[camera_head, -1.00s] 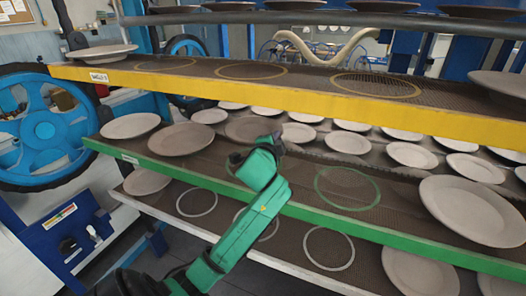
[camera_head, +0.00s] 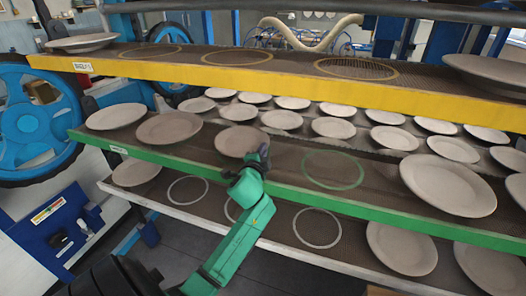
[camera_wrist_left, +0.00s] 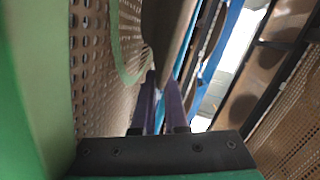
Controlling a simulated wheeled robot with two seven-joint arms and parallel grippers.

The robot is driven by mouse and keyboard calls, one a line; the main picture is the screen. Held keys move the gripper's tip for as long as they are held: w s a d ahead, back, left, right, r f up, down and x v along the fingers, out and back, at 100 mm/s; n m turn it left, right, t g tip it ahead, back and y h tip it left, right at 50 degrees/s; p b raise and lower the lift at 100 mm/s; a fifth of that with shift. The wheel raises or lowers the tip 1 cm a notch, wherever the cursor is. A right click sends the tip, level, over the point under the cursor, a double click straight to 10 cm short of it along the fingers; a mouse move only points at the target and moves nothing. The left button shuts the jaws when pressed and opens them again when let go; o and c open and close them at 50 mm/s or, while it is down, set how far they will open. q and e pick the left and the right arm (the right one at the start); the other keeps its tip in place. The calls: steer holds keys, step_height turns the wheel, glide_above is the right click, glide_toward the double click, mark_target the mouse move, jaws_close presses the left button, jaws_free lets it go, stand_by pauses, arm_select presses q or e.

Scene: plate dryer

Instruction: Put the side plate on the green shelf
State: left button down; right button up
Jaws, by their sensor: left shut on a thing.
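The side plate (camera_head: 237,139), a round grey-beige plate, is over the green shelf (camera_head: 208,164), left of the empty green ring (camera_head: 333,170). My left gripper (camera_head: 262,156) is shut on the plate's near right rim. In the left wrist view, the purple fingertips (camera_wrist_left: 160,103) close on the plate (camera_wrist_left: 163,32), seen nearly edge-on beside the perforated shelf surface and a green ring (camera_wrist_left: 122,50). I cannot tell whether the plate touches the shelf. My right gripper is not in view.
Two plates (camera_head: 168,127) stand left on the green shelf, and a large plate (camera_head: 447,185) stands right. The yellow shelf (camera_head: 290,82) runs above. A lower white-edged shelf (camera_head: 190,214) has empty rings and plates. Several small plates stand in rows behind.

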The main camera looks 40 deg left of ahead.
arm_select(q)
steer(key=shift+f, duration=0.6)
steer(key=c, duration=0.9)
jaws_free()
steer(key=shift+s+d+f, duration=0.1)
steer(key=shift+f, duration=0.1)
steer(key=shift+c, duration=0.2)
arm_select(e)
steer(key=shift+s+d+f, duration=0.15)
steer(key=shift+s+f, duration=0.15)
arm_select(q)
steer(key=shift+r, duration=0.15)
steer(key=shift+r+p, duration=0.45)
steer(key=shift+r, duration=0.05)
steer(key=b+v, duration=0.3)
steer(key=v, duration=0.8)
steer(key=shift+s+r, duration=0.35)
steer(key=shift+r, duration=0.05)
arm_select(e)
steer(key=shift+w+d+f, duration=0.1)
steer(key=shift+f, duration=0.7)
